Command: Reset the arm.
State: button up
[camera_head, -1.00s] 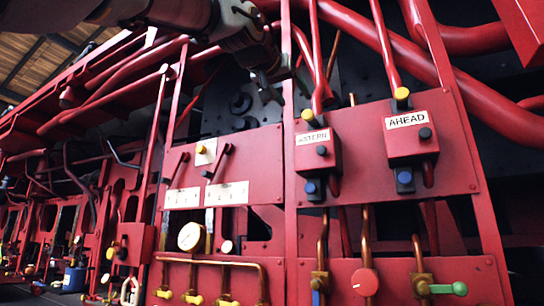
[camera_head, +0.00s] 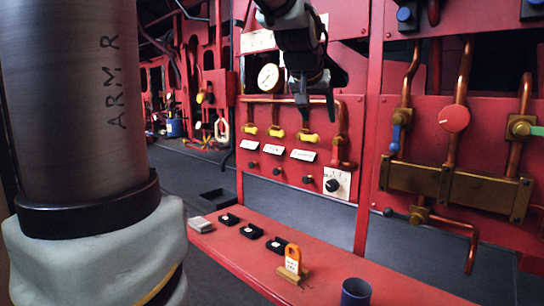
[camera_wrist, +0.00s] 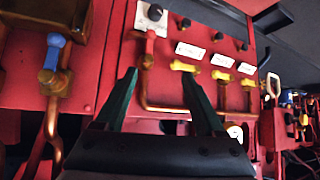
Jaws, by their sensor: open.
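My gripper (camera_head: 302,104) hangs from my arm at the top middle of the head view, in front of the red panel with the pressure gauge (camera_head: 268,77). In the wrist view my gripper (camera_wrist: 159,75) shows two dark green fingers spread apart with nothing between them. Behind the fingers is a copper pipe with yellow-handled valves (camera_wrist: 184,66). I cannot tell the exact gap between fingertips and panel. A round black knob on a white plate (camera_head: 333,185) sits lower on the panel and also shows in the wrist view (camera_wrist: 154,13).
A red round handle (camera_head: 454,118) and a blue valve handle (camera_head: 395,136) are to the right. Dark floor lies left.

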jog(key=s+a+f+n+g+y, duration=0.1)
jog(key=s+a+f+g, duration=0.1)
jog(key=a+f, duration=0.5)
jog(key=s+a+f+n+g+y, duration=0.1)
jog(key=s+a+f, duration=0.15)
jog(key=f, duration=0.75)
jog(key=s+a+f+g, duration=0.2)
jog(key=s+a+f, duration=0.2)
jog(key=s+f, duration=0.1)
jog(key=s+a+f+n+g+y, duration=0.1)
jog(key=s+a+f+g, duration=0.1)
jog(key=s+a+f, duration=0.2)
notch_tip(320, 180, down, 4)
jog(key=s, duration=0.2)
jog(key=shift+s+n+y, duration=0.3)
jog(key=shift+a, duration=0.1)
